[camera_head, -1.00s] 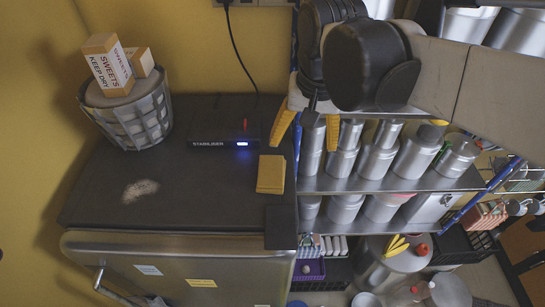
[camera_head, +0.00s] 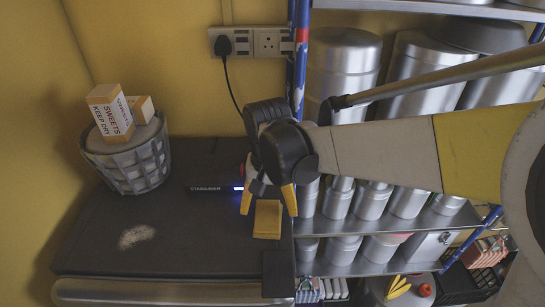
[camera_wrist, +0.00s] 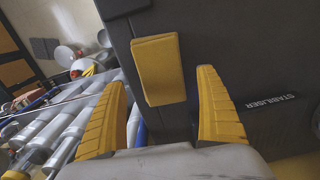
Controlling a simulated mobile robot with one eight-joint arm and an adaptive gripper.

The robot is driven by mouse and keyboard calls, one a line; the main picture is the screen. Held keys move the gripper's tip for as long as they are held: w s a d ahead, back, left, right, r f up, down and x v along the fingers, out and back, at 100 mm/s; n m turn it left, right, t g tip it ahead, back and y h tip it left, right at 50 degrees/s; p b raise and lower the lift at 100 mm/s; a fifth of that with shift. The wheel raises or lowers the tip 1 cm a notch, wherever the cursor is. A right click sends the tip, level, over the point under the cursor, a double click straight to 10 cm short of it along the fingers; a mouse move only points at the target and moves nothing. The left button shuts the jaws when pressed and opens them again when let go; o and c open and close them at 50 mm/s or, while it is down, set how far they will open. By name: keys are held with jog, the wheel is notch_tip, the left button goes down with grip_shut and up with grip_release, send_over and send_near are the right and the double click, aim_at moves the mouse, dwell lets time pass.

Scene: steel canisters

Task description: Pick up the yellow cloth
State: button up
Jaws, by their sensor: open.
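The yellow cloth (camera_head: 267,219) is a flat, folded rectangle on the dark top of the fridge (camera_head: 185,235), near its right edge. In the wrist view the cloth (camera_wrist: 159,70) lies ahead of my gripper, between the lines of its two fingers. My gripper (camera_head: 268,198) is open and empty, with one yellow finger on each side, just behind the cloth in the head view. In the wrist view both fingers of my gripper (camera_wrist: 162,82) stand apart with nothing between them. Whether the fingertips touch the top cannot be told.
A black stabiliser (camera_head: 215,188) with a blue light sits left of my gripper, its cord running to a wall socket (camera_head: 247,42). A grey basket (camera_head: 130,160) with orange-white boxes stands at the back left. Shelves of steel canisters (camera_head: 372,200) are close on the right.

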notch_tip(320, 180, down, 2)
jog(key=shift+a, duration=0.1)
jog(key=c, duration=1.2)
jog(key=shift+o, duration=0.2)
jog(key=shift+r, duration=0.15)
jog(key=shift+r, duration=0.6)
jog(key=r, duration=0.1)
jog(key=r+b, duration=0.1)
jog(key=r, duration=0.1)
jog(key=shift+s+d, duration=0.1)
jog(key=shift+d, duration=0.25)
jog(key=s+d+r+b, duration=0.1)
jog(key=s+d+r, duration=0.4)
jog(key=d, duration=0.4)
jog(key=shift+d+r, duration=0.4)
jog(key=shift+r, duration=0.45)
jog(key=shift+o, duration=0.4)
